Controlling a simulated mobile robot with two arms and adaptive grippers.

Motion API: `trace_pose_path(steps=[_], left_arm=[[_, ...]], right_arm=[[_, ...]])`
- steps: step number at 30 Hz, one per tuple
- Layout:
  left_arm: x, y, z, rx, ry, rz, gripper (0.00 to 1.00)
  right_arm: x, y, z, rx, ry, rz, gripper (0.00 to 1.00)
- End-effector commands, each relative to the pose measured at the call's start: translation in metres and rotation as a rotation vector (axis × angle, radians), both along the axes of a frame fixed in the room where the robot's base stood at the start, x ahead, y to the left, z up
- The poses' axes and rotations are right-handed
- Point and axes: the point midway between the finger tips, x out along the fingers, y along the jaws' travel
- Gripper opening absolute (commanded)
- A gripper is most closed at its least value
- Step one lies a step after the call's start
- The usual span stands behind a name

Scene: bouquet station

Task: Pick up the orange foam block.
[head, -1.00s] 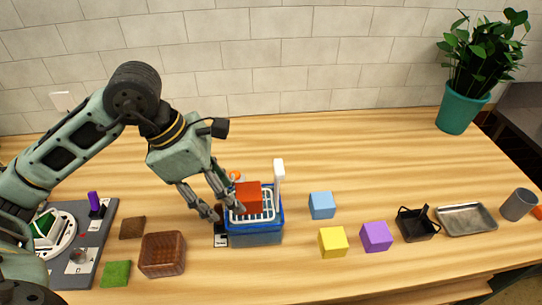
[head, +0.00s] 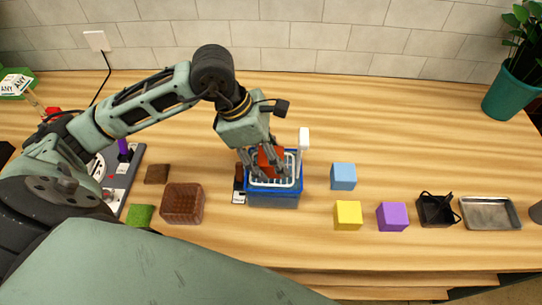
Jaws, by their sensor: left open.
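The orange foam block (head: 266,161), red-orange in the head view, sits at the white slotted rack in the blue container (head: 272,200) near the middle of the table. My left gripper (head: 270,172) is over the container with its fingers pointing down. Its jaws are open, with one finger on the left of the block and the other in front of its right part. The fingers hide part of the block, and I cannot tell whether they touch it. My right gripper is not in view.
A white upright handle (head: 304,140) rises at the container's back right. A brown basket (head: 182,204) stands to the left. Blue (head: 343,176), yellow (head: 348,215) and purple (head: 392,216) blocks, a black holder (head: 437,210) and a metal tray (head: 490,213) stand to the right. The table behind is clear.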

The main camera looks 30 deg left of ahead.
Motion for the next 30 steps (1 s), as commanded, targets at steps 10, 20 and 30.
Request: trace_pose_path(steps=[10, 20, 30], left_arm=[[0.0003, -0.0002, -0.0011, 0.000, -0.001, 0.000, 0.39], [0.0006, -0.0003, -0.0005, 0.000, -0.002, 0.001, 0.10], [0.0017, -0.0006, 0.0068, -0.002, -0.005, 0.002, 0.10]], right_arm=[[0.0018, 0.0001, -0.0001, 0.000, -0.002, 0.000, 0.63], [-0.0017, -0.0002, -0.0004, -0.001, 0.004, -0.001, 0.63], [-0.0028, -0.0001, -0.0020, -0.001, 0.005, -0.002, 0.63]])
